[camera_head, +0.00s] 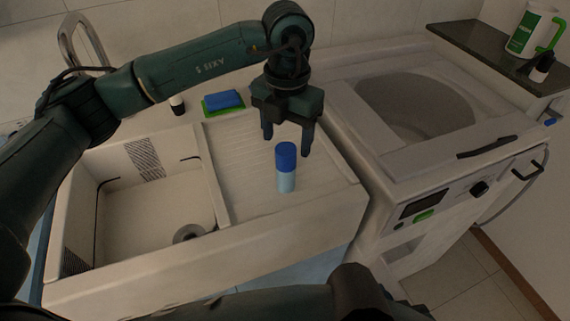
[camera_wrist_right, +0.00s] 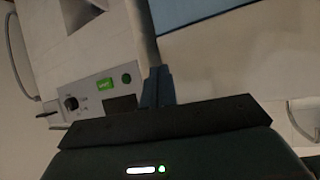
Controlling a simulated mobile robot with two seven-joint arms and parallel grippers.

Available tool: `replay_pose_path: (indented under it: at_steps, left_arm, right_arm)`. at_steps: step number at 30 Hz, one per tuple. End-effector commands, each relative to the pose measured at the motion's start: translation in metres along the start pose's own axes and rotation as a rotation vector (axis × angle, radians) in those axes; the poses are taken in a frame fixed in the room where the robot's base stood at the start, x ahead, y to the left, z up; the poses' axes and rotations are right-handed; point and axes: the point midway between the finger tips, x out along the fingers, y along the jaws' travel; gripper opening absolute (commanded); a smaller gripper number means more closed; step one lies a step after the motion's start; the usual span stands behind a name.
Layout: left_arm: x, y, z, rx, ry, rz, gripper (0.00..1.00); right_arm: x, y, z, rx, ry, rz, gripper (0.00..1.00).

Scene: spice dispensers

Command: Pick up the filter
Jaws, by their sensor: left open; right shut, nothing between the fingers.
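A light-blue cylinder with a dark-blue cap (camera_head: 286,170) stands upright on the ribbed drainboard, right of the sink basin. It may be the filter; nothing else in view looks more like one. My left gripper (camera_head: 287,142) points down just above and behind the cap, with its two fingers apart and empty. I cannot tell the exact gap between fingers and cap. My right gripper (camera_wrist_right: 157,87) is shut and empty in the right wrist view, with the washing machine's panel beyond it. The cylinder is not visible there.
The sink basin (camera_head: 160,215) is left of the drainboard. A blue sponge on a green base (camera_head: 222,101) and a small dark-capped bottle (camera_head: 177,105) sit behind. The open-topped washing machine (camera_head: 415,105) is at right. A white-and-green jug (camera_head: 530,32) stands on a dark shelf (camera_head: 480,48).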

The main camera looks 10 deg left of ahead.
Motion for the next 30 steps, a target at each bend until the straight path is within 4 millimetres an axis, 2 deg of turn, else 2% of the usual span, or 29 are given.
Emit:
replay_pose_path:
  at_steps: [8,12,17,25,30]
  left_arm:
    - [0.022,0.000,-0.002,0.000,0.003,-0.001,0.63]
    - [0.043,0.000,-0.006,0.000,0.005,-0.003,0.63]
    - [0.063,-0.001,-0.005,0.001,0.001,-0.003,0.63]
    - [0.066,-0.001,-0.004,0.002,-0.001,-0.002,0.63]
    - [0.066,-0.001,-0.004,0.002,-0.001,-0.002,0.49]
  right_arm:
    - [-0.002,0.002,-0.002,0.010,-0.006,0.009,0.00]
    - [-0.004,0.002,-0.008,0.016,-0.008,0.013,0.00]
    - [-0.003,0.003,-0.004,0.019,-0.021,0.018,0.00]
    - [-0.002,0.004,-0.001,0.018,-0.026,0.020,0.00]
    - [-0.002,0.004,-0.002,0.017,-0.024,0.020,0.00]
